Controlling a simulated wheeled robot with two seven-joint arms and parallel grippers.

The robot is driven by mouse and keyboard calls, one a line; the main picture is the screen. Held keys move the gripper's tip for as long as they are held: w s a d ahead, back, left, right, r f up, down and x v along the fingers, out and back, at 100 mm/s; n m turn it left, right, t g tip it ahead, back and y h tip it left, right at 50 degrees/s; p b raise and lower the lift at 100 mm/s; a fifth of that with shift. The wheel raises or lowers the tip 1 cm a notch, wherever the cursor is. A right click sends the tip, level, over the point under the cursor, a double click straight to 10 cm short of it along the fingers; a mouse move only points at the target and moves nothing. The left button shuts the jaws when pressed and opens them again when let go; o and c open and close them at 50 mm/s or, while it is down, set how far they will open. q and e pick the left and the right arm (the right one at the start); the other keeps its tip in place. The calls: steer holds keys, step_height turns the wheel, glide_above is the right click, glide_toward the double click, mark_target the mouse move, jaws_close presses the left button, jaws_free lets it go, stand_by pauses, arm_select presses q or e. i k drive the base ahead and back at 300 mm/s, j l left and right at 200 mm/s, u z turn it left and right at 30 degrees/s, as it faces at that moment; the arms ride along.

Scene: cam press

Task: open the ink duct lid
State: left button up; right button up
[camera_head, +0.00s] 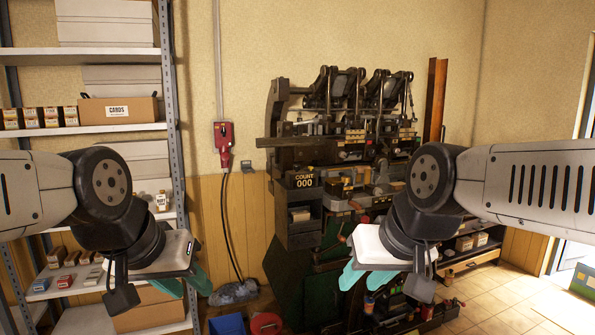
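The cam press (345,165) stands against the back wall in the middle, a dark machine with rollers and arms along its top. A box marked "COUNT 000" (304,181) is on its front left. I cannot pick out the ink duct lid for certain among the small dark parts. My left gripper (186,283) is at the lower left, in front of the shelf, with its teal fingers apart and nothing between them. My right gripper (362,275) is in front of the lower part of the press, its teal fingers apart and empty. Neither gripper appears to touch the press.
A metal shelf (174,110) with boxes stands at the left. A red switch box (224,140) with a cable hangs on the wall. A blue bin (227,325) is on the floor. A low shelf (470,259) is at the right, with bare tiled floor before it.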

mark_target(338, 178)
steer(key=i+l+u, duration=0.15)
steer(key=u, duration=0.25)
steer(key=i+l+u, duration=0.1)
steer(key=l+u, duration=0.5)
steer(key=u, duration=0.15)
steer(key=l+u, duration=0.5)
steer(key=l, duration=0.4)
steer(key=l+u, duration=0.1)
steer(key=l, duration=0.35)
steer(key=l+u, duration=0.1)
steer(key=l, duration=0.4)
steer(key=k+l+u, duration=0.1)
steer(key=l, duration=0.35)
steer(key=k+l+u, duration=0.15)
steer(key=l, duration=0.35)
steer(key=l+u, duration=0.1)
steer(key=l, duration=0.35)
steer(key=k+l+u, duration=0.1)
steer(key=l, duration=0.35)
steer(key=k+l, duration=0.15)
steer(key=l, duration=0.25)
steer(key=k+l, duration=0.1)
steer(key=l, duration=0.3)
steer(key=k+l, duration=0.15)
steer(key=l, duration=0.25)
